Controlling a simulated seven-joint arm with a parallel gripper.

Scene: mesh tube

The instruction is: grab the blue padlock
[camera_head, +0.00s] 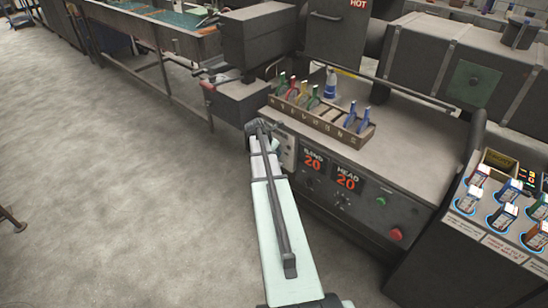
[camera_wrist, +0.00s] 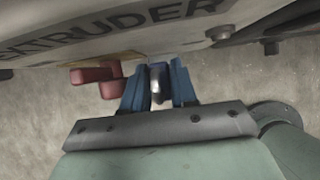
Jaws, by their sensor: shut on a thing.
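In the head view, my arm reaches up to the left front of the extruder machine. Its end (camera_head: 258,128) is by the machine's front face, and the fingers and the padlock cannot be made out there.
A divided box (camera_head: 318,122) of coloured-handled items stands on the machine top. A tagged panel (camera_head: 500,205) is at right. Open floor lies left.

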